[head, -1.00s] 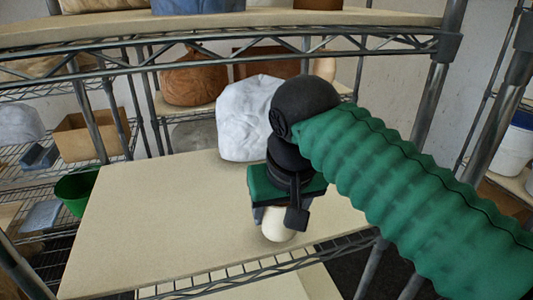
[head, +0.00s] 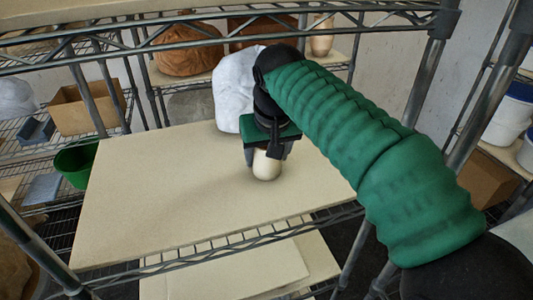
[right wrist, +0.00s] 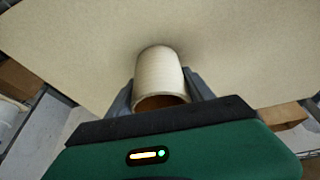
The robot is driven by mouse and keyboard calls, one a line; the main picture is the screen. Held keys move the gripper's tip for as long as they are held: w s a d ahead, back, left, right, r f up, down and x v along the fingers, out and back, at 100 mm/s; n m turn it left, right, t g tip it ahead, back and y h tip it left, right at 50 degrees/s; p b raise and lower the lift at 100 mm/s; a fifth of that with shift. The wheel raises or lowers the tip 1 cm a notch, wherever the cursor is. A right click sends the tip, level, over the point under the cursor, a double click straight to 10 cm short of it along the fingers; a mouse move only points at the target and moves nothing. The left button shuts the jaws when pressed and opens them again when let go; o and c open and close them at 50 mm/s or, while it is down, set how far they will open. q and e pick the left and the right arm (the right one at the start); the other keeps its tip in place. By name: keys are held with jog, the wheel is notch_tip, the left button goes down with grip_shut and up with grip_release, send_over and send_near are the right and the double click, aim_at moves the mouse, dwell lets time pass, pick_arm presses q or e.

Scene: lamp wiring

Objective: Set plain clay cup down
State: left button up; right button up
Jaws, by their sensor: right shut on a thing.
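The plain clay cup (head: 266,168) is pale cream and held in my right gripper (head: 264,150) over the beige shelf board (head: 170,205). It also shows in the right wrist view (right wrist: 160,75), between the two grey fingers (right wrist: 161,92), with its brown open rim toward the camera. A shadow lies close to the cup's far end on the board. I cannot tell whether the cup touches the board. My left gripper is not in view.
A white wrapped lump (head: 233,90) stands just behind my right gripper on the board. The board's left and front parts are clear. Metal rack posts (head: 420,80) stand to the right, and an upper shelf (head: 200,35) crosses above.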

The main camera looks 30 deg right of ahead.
jog(key=shift+d+f, duration=0.15)
jog(key=shift+f, duration=0.05)
jog(key=o, duration=1.6)
jog(key=shift+d, duration=0.15)
jog(key=shift+o, duration=0.2)
